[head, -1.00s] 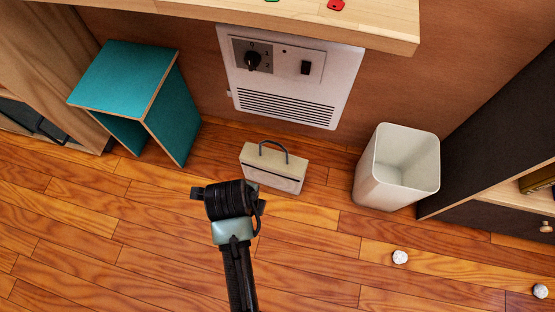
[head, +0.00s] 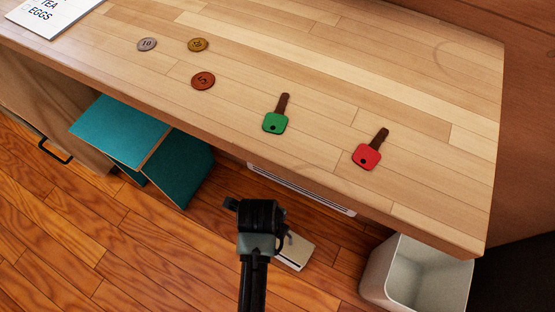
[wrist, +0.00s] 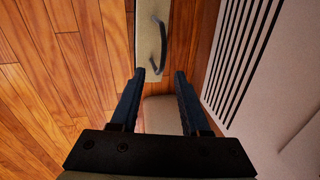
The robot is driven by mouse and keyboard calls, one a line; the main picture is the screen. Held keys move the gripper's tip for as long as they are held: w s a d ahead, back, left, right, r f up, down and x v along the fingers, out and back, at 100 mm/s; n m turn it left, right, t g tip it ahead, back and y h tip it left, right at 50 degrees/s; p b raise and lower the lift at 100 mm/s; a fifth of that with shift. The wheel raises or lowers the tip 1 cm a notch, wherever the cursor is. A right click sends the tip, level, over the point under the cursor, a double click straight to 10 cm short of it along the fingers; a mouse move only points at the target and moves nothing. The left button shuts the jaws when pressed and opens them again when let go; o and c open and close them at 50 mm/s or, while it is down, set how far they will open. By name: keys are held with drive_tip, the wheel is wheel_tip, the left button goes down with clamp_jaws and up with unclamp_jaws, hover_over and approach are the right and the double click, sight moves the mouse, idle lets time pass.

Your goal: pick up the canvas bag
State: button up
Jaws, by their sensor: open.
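The canvas bag is a beige, box-like bag with a dark arched handle, standing on the wooden floor. The handle appears beyond the tips, roughly in line with the gap. A pale surface shows low between the fingers; I cannot tell what it is.
A wooden countertop (head: 340,60) overhangs the area, with a green key (head: 275,122), a red key (head: 368,156) and several coins. A white vent panel (wrist: 250,60) is close on the right. A teal stool (head: 120,130) and white bin (head: 380,275) flank the bag.

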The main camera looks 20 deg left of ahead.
drive_tip(key=shift+w+f+b, duration=0.35)
drive_tip(key=shift+f+b, duration=0.45)
drive_tip(key=shift+f, duration=0.45)
drive_tip(key=shift+w+f+b, duration=0.3)
drive_tip(key=shift+f+b, duration=0.45)
drive_tip(key=shift+f, duration=0.5)
drive_tip(key=shift+w+f+b, duration=0.35)
drive_tip(key=shift+f+b, duration=0.45)
drive_tip(key=shift+f, duration=0.45)
drive_tip(key=shift+c, duration=0.2)
clamp_jaws()
drive_tip(key=shift+a+r, duration=0.1)
